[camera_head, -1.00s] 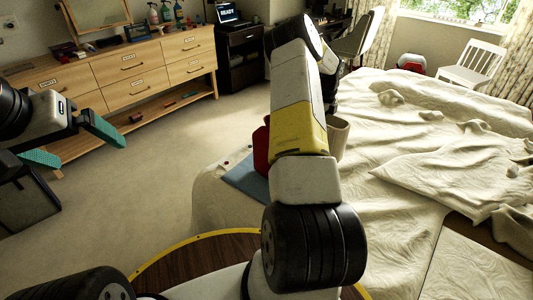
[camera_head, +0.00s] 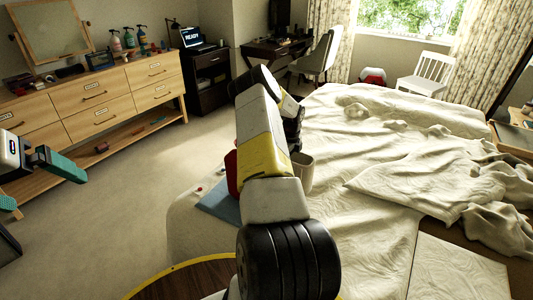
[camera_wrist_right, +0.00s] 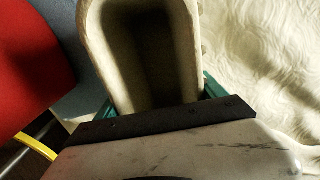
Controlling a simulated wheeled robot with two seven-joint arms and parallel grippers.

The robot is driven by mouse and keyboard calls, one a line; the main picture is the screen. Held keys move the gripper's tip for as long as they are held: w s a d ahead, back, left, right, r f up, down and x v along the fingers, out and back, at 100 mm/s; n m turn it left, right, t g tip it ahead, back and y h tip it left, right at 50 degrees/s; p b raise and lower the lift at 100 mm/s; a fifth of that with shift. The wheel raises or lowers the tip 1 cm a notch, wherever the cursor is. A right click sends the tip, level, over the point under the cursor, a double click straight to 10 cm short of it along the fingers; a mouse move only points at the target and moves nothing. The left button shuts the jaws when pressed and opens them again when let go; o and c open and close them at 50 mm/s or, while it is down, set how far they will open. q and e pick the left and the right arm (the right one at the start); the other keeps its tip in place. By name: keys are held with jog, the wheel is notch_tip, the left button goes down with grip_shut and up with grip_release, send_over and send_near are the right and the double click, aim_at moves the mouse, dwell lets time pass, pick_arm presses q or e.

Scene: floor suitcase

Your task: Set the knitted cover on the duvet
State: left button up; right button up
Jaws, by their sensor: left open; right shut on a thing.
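The knitted cover appears to be the beige, open-topped, hollow piece (camera_wrist_right: 182,60) in the right wrist view; its knit is too dim to make out. My right gripper (camera_wrist_right: 160,95) is shut on it, with teal fingers showing on both sides. In the head view the cover (camera_head: 304,171) shows beside my right forearm, at the near left part of the bed; that gripper is mostly hidden there. The cream, rumpled duvet (camera_head: 365,125) spreads over the bed and shows at the right of the wrist view (camera_wrist_right: 265,60). My left gripper (camera_head: 35,184) is open and empty at the left edge.
A red object (camera_head: 232,172) and a blue flat thing (camera_head: 217,204) lie just left of the cover; the red object also fills the wrist view's left (camera_wrist_right: 30,65). A wooden dresser (camera_head: 95,97) stands far left. The carpet between is clear.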

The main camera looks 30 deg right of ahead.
jog(key=o, duration=1.6)
jog(key=shift+f, duration=0.1)
jog(key=shift+c, duration=0.2)
notch_tip(320, 180, up, 12)
jog(key=s+a+r+n+t+y, duration=0.2)
jog(key=a+r+n, duration=0.5)
jog(key=a+r, duration=0.65)
jog(key=s+a+r+n+t+y, duration=0.1)
jog(key=s+a+r+n, duration=0.65)
jog(key=a, duration=0.25)
jog(key=s+a+r+n+t, duration=0.2)
jog(key=s+a+r+n, duration=0.5)
jog(key=a, duration=0.3)
jog(key=s+a+r+n+t, duration=0.1)
jog(key=s+a+n, duration=0.5)
jog(key=s+n, duration=0.3)
jog(key=shift+s+a+n+h, duration=0.25)
jog(key=shift+s+n+h, duration=0.15)
jog(key=shift+s, duration=0.5)
